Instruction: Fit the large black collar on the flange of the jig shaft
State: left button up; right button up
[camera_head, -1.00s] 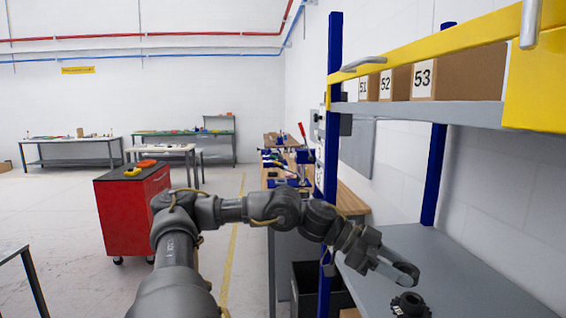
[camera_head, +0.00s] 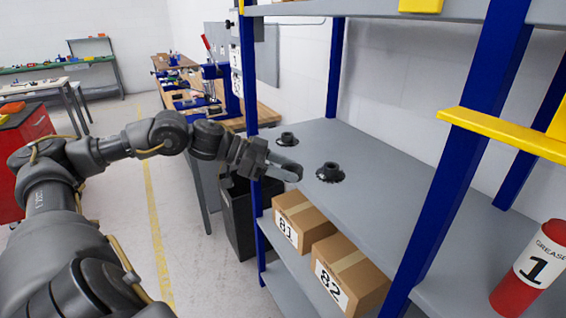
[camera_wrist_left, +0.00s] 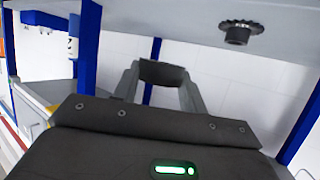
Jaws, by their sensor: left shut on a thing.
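My left gripper (camera_head: 290,172) reaches in from the left, over the front edge of the grey shelf. It is shut on a dark band-like piece (camera_wrist_left: 163,72), which shows between its fingers in the left wrist view. I cannot make out whether this is the large collar. Two black flanged, collar-like parts stand on the shelf: one behind the gripper (camera_head: 287,139) and one to its right (camera_head: 330,173). In the left wrist view, where the shelf appears overhead, one toothed black part (camera_wrist_left: 240,33) shows. No jig shaft can be clearly identified. My right gripper is not in view.
Blue rack posts (camera_head: 462,165) and a yellow bar (camera_head: 510,136) frame the grey shelf (camera_head: 375,150). Cartons 81 (camera_head: 303,220) and 82 (camera_head: 350,272) sit below. A red grease container (camera_head: 528,268) is at right. A wooden bench with blue fixtures (camera_head: 232,90) stands behind.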

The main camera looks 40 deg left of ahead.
pick_arm(q)
jog(key=s+d+f, duration=0.2)
jog(key=d+f, duration=0.6)
jog(key=f, duration=0.3)
jog(key=s+d+f+g, duration=0.1)
jog(key=s+d+f, duration=0.2)
jog(key=d+f, duration=0.4)
notch_tip(320, 180, down, 4)
jog(key=shift+s+d+m, duration=0.3)
jog(key=shift+d+m, duration=0.05)
jog(key=shift+m, duration=0.05)
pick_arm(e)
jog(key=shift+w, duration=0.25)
